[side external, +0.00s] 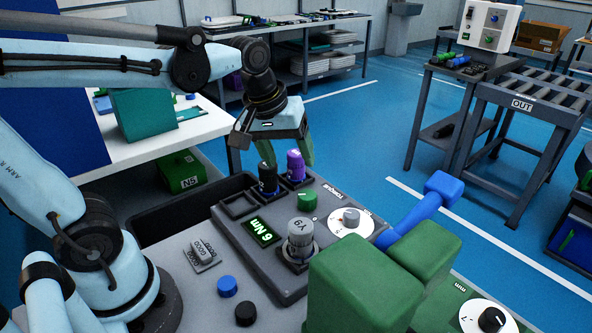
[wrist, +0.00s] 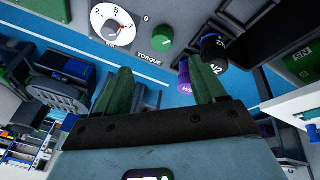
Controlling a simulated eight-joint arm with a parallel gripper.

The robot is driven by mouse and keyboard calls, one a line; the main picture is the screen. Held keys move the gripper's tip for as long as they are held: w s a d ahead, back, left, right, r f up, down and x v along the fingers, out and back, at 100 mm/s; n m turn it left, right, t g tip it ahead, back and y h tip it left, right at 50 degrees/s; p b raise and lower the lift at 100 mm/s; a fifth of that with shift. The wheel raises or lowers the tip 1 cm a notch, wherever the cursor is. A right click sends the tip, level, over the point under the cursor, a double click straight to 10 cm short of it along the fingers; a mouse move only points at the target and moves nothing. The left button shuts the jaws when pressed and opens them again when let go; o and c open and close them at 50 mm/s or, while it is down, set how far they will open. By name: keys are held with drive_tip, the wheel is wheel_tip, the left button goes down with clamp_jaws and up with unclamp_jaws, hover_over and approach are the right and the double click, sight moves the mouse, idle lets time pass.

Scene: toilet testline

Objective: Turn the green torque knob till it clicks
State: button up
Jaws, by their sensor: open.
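The green torque knob (side external: 307,198) stands on the grey panel beside a white dial (side external: 351,220). In the wrist view the knob (wrist: 162,38) shows near the top middle, above the TORQUE label (wrist: 150,59). The dial (wrist: 112,25) is left of it. A green display (side external: 262,232) reads 6 Nm. My gripper (side external: 274,148) is above and behind the knob, over the small rack, and apart from the knob. Its green fingers (wrist: 164,82) are spread with nothing held between them.
A black cylinder (side external: 267,181) and a purple one (side external: 295,166) stand in the rack near my fingers. Blue floor lies beyond.

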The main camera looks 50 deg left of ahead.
sight(307, 194)
drive_tip(key=w+a+n+g, duration=0.1)
drive_tip(key=w+n+g, duration=0.2)
drive_tip(key=w+n, duration=0.3)
drive_tip(key=shift+n, duration=0.8)
wheel_tip(307, 194, down, 12)
drive_tip(key=shift+s+d, duration=0.1)
drive_tip(key=shift+s, duration=0.05)
drive_tip(key=c, duration=1.1)
drive_tip(key=shift+o, duration=0.2)
